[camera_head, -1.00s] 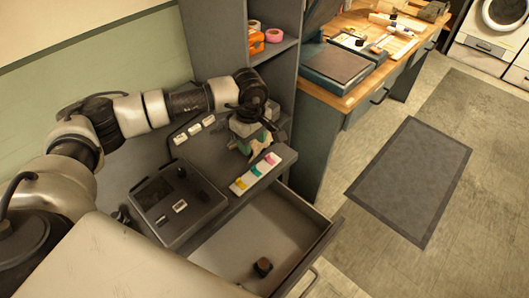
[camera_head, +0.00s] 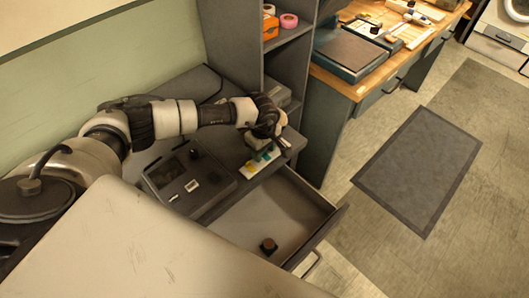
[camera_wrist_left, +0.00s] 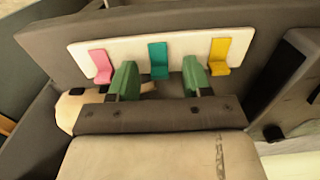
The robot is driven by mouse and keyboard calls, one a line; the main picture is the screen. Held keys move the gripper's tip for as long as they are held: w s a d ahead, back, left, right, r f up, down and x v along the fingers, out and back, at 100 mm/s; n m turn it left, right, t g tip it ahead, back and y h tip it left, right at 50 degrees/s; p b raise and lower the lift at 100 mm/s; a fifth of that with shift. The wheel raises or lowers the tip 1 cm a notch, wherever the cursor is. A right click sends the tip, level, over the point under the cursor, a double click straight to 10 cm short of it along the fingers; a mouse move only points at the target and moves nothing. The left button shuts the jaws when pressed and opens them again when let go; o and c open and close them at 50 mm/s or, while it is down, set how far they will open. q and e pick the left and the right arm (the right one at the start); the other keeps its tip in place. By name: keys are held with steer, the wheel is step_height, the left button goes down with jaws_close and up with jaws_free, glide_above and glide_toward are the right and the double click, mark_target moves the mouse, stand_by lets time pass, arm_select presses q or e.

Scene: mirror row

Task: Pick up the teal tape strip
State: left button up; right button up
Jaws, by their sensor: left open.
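The teal tape strip (camera_wrist_left: 158,60) hangs in the middle of a white holder (camera_wrist_left: 190,47), between a pink strip (camera_wrist_left: 100,65) and a yellow strip (camera_wrist_left: 220,55). My left gripper (camera_wrist_left: 160,80) is open, with one green finger to each side of the teal strip's lower end in the wrist view. Nothing is held, and I cannot tell the remaining gap in depth. In the head view my left gripper (camera_head: 263,145) is over the holder (camera_head: 258,166) and hides its pink end; the yellow strip (camera_head: 252,167) shows. My right gripper is not in view.
A dark boxy device (camera_head: 190,179) stands left of the holder on the grey desk. An open drawer (camera_head: 262,222) below holds a small dark object (camera_head: 268,245). A shelf (camera_head: 290,65) rises behind, with a wooden workbench (camera_head: 352,88) to the right.

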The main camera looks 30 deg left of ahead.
arm_select(q)
steer(key=c, duration=0.9)
jaws_close()
steer(key=shift+r, duration=0.15)
